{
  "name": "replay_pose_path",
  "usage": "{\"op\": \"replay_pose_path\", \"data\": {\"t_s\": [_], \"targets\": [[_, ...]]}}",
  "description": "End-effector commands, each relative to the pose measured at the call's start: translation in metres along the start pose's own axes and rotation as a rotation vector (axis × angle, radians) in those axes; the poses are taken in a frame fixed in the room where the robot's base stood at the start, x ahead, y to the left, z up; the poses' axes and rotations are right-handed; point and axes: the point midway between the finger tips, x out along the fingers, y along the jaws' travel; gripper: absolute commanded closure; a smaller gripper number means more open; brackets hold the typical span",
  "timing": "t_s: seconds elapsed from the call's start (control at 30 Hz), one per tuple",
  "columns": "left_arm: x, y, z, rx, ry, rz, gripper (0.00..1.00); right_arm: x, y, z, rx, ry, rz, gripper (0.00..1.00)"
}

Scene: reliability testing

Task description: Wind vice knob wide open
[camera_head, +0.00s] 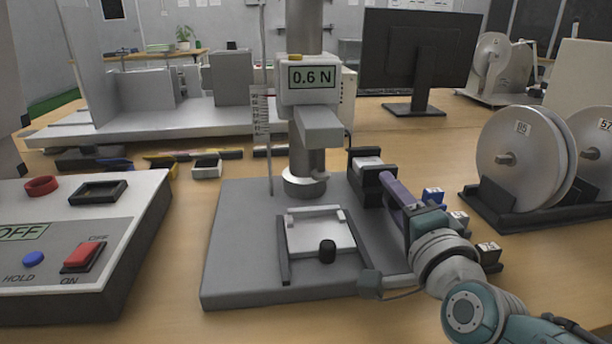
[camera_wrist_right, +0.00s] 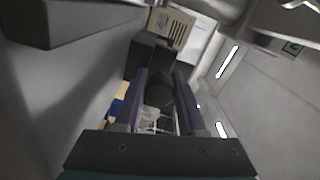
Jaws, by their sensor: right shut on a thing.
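The vice (camera_head: 366,170) is a small black block with two upright jaws and a light grey gap between them. It stands at the right back of the grey test-stand base (camera_head: 238,225). My right gripper (camera_head: 388,186) reaches it from the front right, its purple fingers at the vice's near side. In the right wrist view a dark round knob (camera_wrist_right: 160,92) sits between the two fingers (camera_wrist_right: 161,100), and the gripper is shut on it. In the head view the fingers hide this knob. My left gripper is not in view.
A sliding plate with a black knob (camera_head: 327,250) lies on the base. The column carries a force display (camera_head: 311,78) reading 0.6 N. A control box (camera_head: 75,240) stands left, large reels (camera_head: 520,155) right. Small labelled blocks (camera_head: 487,254) lie close beside my right gripper.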

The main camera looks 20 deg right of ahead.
Motion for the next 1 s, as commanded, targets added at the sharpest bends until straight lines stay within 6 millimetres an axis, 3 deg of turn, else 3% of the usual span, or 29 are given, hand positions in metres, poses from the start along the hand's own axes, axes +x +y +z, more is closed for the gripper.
{"op": "replay_pose_path", "data": {"t_s": [0.03, 0.27, 0.57, 0.67, 1.0], "targets": [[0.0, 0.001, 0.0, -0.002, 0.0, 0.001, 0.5, 0.0, 0.0, 0.0, 0.001, 0.0, 0.001, 0.57], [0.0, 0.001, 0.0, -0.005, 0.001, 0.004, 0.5, 0.0, 0.0, 0.0, 0.001, 0.0, 0.0, 0.31], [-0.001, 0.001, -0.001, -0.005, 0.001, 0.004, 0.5, -0.003, 0.0, 0.0, 0.001, 0.0, 0.001, 0.31], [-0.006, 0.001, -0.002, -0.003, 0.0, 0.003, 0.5, -0.013, -0.001, 0.0, 0.001, -0.001, 0.002, 0.31], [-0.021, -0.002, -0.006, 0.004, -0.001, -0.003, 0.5, -0.079, -0.001, -0.001, 0.001, -0.001, 0.004, 0.31]]}}
